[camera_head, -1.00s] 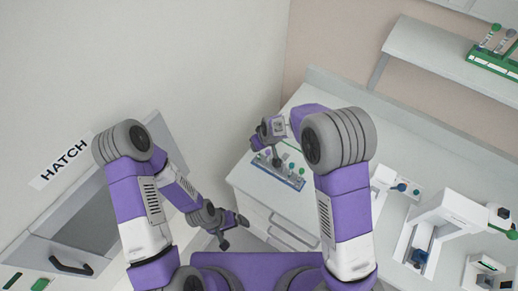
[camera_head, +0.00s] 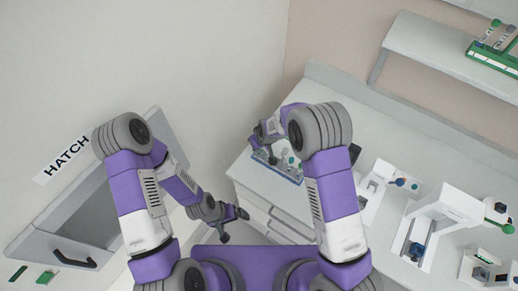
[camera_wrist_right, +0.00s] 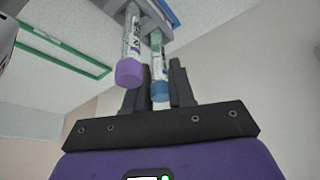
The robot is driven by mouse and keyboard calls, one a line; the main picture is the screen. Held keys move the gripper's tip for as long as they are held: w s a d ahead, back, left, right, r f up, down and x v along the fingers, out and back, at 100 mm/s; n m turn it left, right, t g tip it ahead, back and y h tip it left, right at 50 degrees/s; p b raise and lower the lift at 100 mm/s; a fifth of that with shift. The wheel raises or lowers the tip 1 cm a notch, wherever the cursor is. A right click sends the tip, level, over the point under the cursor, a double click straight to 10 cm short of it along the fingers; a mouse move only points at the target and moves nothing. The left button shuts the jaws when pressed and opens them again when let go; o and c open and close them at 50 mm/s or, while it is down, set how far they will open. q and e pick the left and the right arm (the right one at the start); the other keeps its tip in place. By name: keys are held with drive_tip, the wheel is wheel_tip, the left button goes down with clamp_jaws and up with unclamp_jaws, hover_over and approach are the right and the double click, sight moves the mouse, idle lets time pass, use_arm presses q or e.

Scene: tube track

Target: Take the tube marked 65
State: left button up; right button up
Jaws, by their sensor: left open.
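A blue-edged tube rack (camera_head: 288,177) with several capped tubes stands on the left end of the counter. My right gripper (camera_head: 266,152) is at the rack's left end, partly hidden by its own arm. In the right wrist view a blue-capped tube (camera_wrist_right: 159,90) lies between the dark fingers of the right gripper (camera_wrist_right: 158,82). Whether they press on it is unclear. A purple-capped tube (camera_wrist_right: 130,70) is just to the left, overlapping one finger. The tube markings are too small to read, so I cannot tell which is 65. My left gripper (camera_head: 234,226) is open, empty, away from the counter.
A hatch (camera_head: 80,222) with a dark handle is on the left wall. White devices (camera_head: 440,215) stand on the counter at right. A shelf (camera_head: 430,62) above carries a green rack (camera_head: 492,57) with tubes. The back middle of the counter is clear.

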drive_tip(key=shift+r, duration=0.15)
drive_tip(key=shift+c, duration=0.5)
wheel_tip(320, 180, up, 10)
drive_tip(key=shift+f+b, duration=0.1)
drive_tip(key=shift+b, duration=0.3)
